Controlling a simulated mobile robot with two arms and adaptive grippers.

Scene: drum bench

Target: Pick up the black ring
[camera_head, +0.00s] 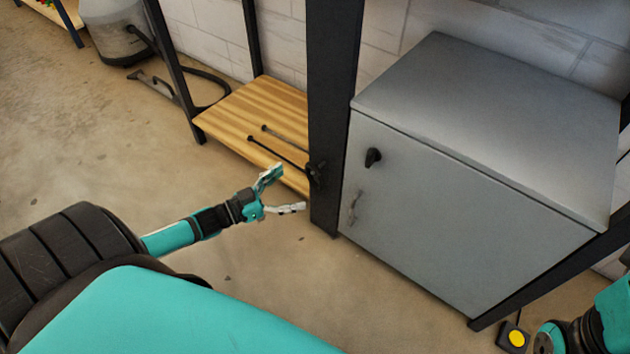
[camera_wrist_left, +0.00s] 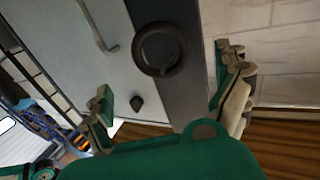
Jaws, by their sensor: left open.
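The black ring (camera_wrist_left: 158,70) is against the dark post (camera_wrist_left: 190,95) in the left wrist view, seen almost face-on. In the head view the ring (camera_head: 316,175) is a small dark shape at the side of the post (camera_head: 333,100). My left gripper (camera_head: 292,189) is open and empty, just left of the ring, with its fingers pointing toward the post. In the left wrist view its two fingers (camera_wrist_left: 165,82) are spread wide, and the ring appears between and beyond them, apart from both. My right gripper is not in view.
A grey metal cabinet (camera_head: 460,220) with a black knob (camera_head: 373,157) and a handle (camera_head: 355,207) stands right of the post. A low wooden shelf (camera_head: 225,120) with thin dark rods (camera_head: 280,155) lies behind the gripper. The floor (camera_head: 260,270) in front is clear.

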